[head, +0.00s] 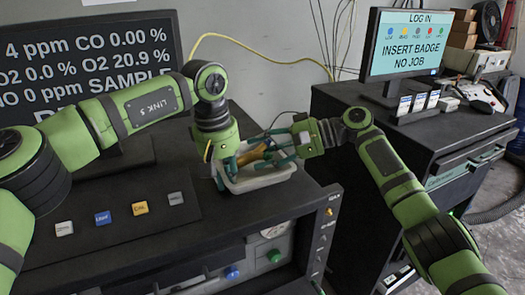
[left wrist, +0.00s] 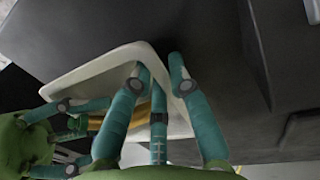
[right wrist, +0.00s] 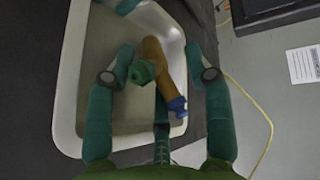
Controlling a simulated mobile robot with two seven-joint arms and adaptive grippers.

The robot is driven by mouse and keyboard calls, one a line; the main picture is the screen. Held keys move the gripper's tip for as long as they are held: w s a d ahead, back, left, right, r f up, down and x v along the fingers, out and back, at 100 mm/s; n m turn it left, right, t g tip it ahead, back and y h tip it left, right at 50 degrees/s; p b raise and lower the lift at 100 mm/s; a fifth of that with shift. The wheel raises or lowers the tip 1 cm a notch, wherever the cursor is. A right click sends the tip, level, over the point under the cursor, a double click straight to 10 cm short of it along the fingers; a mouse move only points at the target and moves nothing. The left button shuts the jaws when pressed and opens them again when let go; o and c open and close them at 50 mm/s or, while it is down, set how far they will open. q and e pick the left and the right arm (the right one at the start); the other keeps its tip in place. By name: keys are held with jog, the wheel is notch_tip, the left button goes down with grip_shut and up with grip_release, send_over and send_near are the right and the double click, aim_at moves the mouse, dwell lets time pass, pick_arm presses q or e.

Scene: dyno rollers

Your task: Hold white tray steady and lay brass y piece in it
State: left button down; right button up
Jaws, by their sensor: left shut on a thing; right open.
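The white tray (head: 262,182) sits on the dark bench top near its right edge. My left gripper (head: 220,180) is shut on the tray's rim; the left wrist view shows the tray's corner (left wrist: 140,52) at its fingers. The brass y piece (right wrist: 155,62), with a green end and a blue end, lies in or just over the tray; its blue end overlaps the rim in the right wrist view. My right gripper (head: 268,146) is open, with its fingers apart on either side of the piece. Whether the piece rests on the tray floor is unclear.
A gas readout screen (head: 90,65) stands behind on the left. A second bench with a login monitor (head: 404,44) stands to the right. A yellow cable (head: 240,42) hangs behind.

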jog(key=v, duration=1.2)
jog(key=shift+a, duration=0.1)
pick_arm(q)
jog(key=c, duration=1.1)
grip_release()
